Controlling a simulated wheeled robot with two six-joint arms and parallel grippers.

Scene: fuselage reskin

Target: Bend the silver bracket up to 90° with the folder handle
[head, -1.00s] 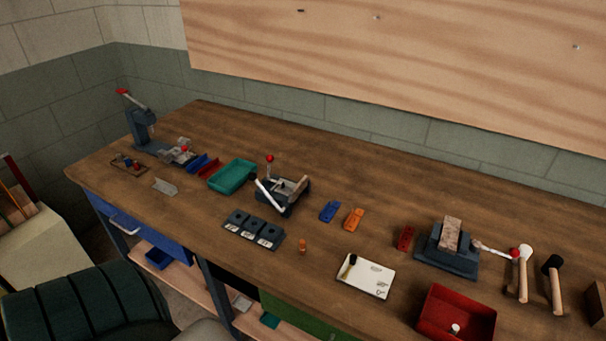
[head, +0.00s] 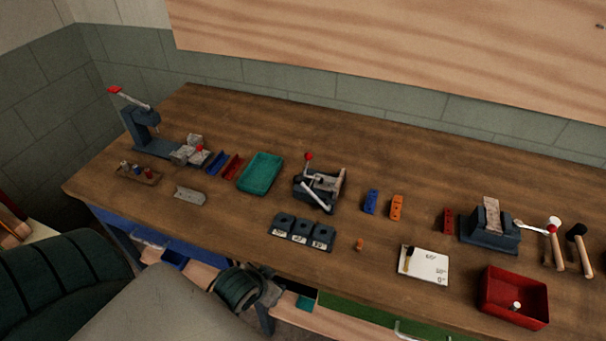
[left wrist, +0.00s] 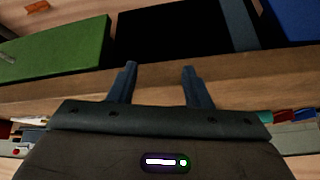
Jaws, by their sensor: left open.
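A bender-like device (head: 318,190) with a red-knobbed lever and a pale bar stands mid-bench; a second dark device (head: 490,228) with a red-knobbed handle (head: 535,227) stands at the right. I cannot tell for sure which is the folder. A small silver angled metal piece (head: 190,196) lies loose on the left of the bench and may be the bracket. Any bracket inside a device is too small to make out. My left gripper (left wrist: 158,85) is open and empty in the left wrist view, facing the bench front. In the head view its wrist is low, before the bench. My right gripper is out of view.
A lever press (head: 140,128) stands at the far left. A teal tray (head: 261,173), dark marked blocks (head: 302,232), blue and orange pieces, a white card (head: 428,267), a red bin (head: 513,315) and hammers occupy the bench. The bench's front edge and drawers lie before my left arm.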

